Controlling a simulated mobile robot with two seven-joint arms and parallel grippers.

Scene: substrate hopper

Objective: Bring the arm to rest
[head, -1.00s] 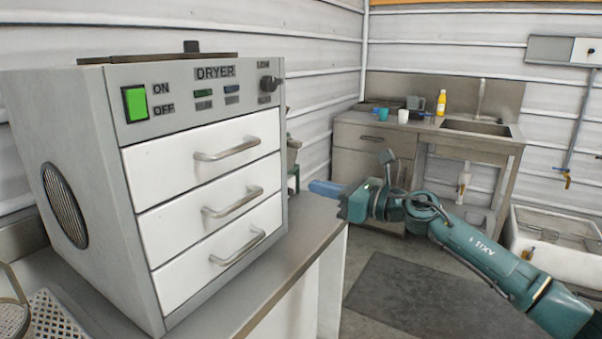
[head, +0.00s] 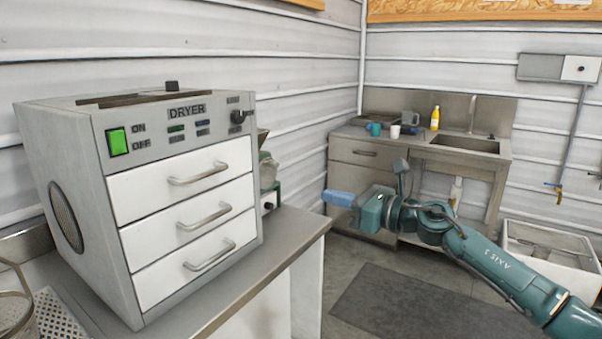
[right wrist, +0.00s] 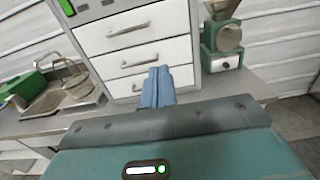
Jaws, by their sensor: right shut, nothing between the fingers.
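My right arm (head: 500,268) is teal and comes in from the lower right of the head view. Its gripper (head: 332,197) has blue fingers that point left, just past the right end of the counter. The fingers are shut and empty; in the right wrist view the gripper (right wrist: 157,82) shows both fingers together, with the dryer drawers behind them. The fingers look apart from the dryer and the counter. My left gripper is not in view.
A grey dryer (head: 62,130) with three shut white drawers stands on the counter (head: 283,232). A green machine (right wrist: 224,40) stands beside it. A sink unit (head: 362,170) is at the back wall. The floor around the dark mat (head: 400,310) looks clear.

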